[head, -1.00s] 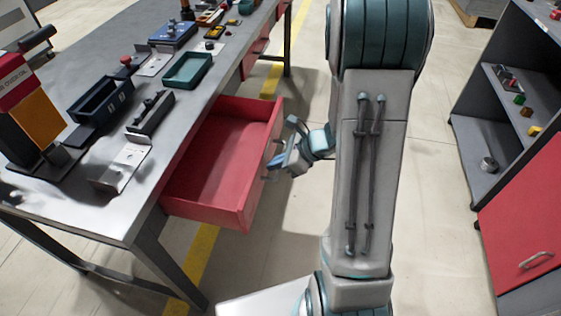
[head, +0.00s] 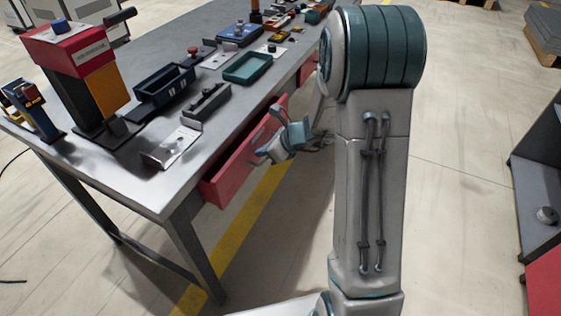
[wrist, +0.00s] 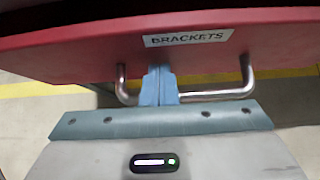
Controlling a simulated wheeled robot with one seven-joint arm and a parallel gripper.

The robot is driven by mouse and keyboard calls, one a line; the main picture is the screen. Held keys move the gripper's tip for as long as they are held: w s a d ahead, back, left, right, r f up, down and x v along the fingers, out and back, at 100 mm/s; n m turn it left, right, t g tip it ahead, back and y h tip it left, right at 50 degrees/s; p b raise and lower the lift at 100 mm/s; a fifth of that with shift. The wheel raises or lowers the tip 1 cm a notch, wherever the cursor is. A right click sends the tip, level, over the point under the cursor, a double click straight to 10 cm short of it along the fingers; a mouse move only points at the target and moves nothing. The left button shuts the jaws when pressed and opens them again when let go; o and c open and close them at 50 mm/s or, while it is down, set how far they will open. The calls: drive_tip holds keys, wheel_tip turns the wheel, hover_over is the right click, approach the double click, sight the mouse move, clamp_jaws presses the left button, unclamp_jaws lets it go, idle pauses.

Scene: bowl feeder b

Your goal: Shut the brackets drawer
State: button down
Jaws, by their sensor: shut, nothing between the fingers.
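The brackets drawer (head: 226,174) is a red drawer under the near side of the workbench. Its front panel shows in the head view, close to the bench edge, and little or none of its inside is visible. In the wrist view the red front (wrist: 85,52) carries a "BRACKETS" label (wrist: 188,37) and a metal bar handle (wrist: 215,94). My gripper (head: 266,152) is at the drawer front, its fingers shut and empty. In the wrist view the fingertips (wrist: 160,82) are between the handle's two posts, at or very near the panel. Contact is hard to tell.
The grey workbench (head: 120,190) holds a red and orange press (head: 85,75), dark bins, a teal tray (head: 247,67) and metal brackets. A dark shelf unit (head: 535,195) stands at the right. The floor between is clear.

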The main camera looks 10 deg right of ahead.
sight(254, 143)
drive_tip(key=w+a, duration=0.1)
drive_tip(key=a, duration=0.1)
drive_tip(key=w+a, duration=0.2)
drive_tip(key=shift+w+a+r, duration=0.1)
drive_tip(key=shift+r, duration=0.05)
drive_tip(key=shift+a+r, duration=0.1)
drive_tip(key=shift+a, duration=0.05)
drive_tip(key=p+v, duration=0.4)
drive_tip(key=v, duration=0.5)
drive_tip(key=shift+p, duration=0.4)
drive_tip(key=s+a+r+n+g+h+p, duration=0.1)
drive_tip(key=s+a+r+n+g+p, duration=0.15)
drive_tip(key=s+r+n+p, duration=0.75)
drive_tip(key=s+d+r+n+h, duration=0.3)
drive_tip(key=s+r+n, duration=0.3)
drive_tip(key=s+n, duration=0.1)
drive_tip(key=s+d+r+n+h, duration=0.3)
drive_tip(key=s+d+r+n, duration=0.1)
drive_tip(key=s+n, duration=0.4)
drive_tip(key=shift+s+r+g, duration=0.35)
drive_tip(key=shift+s+r, duration=0.3)
drive_tip(key=shift+r, duration=0.2)
